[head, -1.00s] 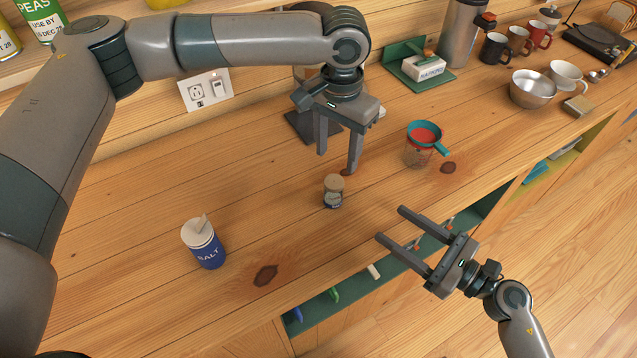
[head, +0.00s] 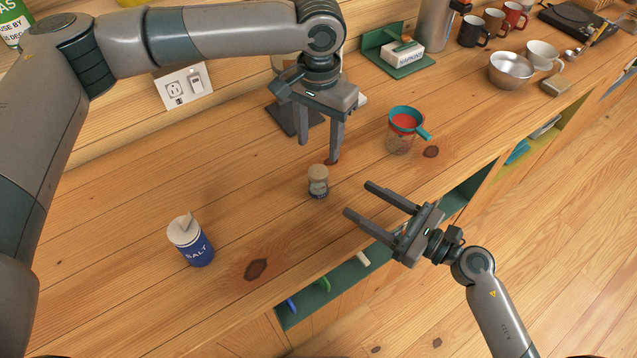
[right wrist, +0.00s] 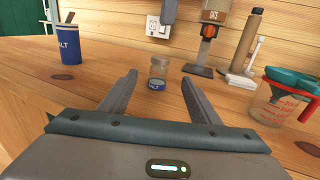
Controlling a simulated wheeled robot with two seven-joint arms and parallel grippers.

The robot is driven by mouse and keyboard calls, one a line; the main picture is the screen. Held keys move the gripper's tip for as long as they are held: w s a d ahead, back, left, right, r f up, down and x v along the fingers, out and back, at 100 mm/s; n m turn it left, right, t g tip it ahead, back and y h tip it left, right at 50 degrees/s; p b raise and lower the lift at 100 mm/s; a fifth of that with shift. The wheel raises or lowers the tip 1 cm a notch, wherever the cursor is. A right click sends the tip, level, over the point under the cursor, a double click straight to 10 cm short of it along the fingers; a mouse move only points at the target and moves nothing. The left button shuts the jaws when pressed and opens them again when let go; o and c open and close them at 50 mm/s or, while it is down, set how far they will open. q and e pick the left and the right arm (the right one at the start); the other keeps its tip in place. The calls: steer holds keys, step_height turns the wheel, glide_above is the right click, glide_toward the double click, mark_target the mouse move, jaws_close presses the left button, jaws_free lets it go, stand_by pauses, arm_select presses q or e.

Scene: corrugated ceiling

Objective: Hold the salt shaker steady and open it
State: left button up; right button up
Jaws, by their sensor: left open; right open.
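The salt shaker (head: 318,182) is a small jar with a tan lid and a dark label, upright on the wooden counter. It also shows in the right wrist view (right wrist: 158,74), between and beyond the right fingers. My left gripper (head: 319,152) is open and empty, pointing down just above and behind the shaker. My right gripper (head: 355,198) is open and empty in the head view, in front and to the right of the shaker, its fingers pointing toward it. The right fingers (right wrist: 158,85) frame the shaker in the right wrist view. Neither gripper touches it.
A blue salt canister (head: 191,241) with a raised spout stands to the left. A metal bowl (head: 511,70) and mugs are farther right. Open shelving lies below the counter's front edge.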

mark_target(326, 179)
steer(key=x, duration=1.3)
jaws_close()
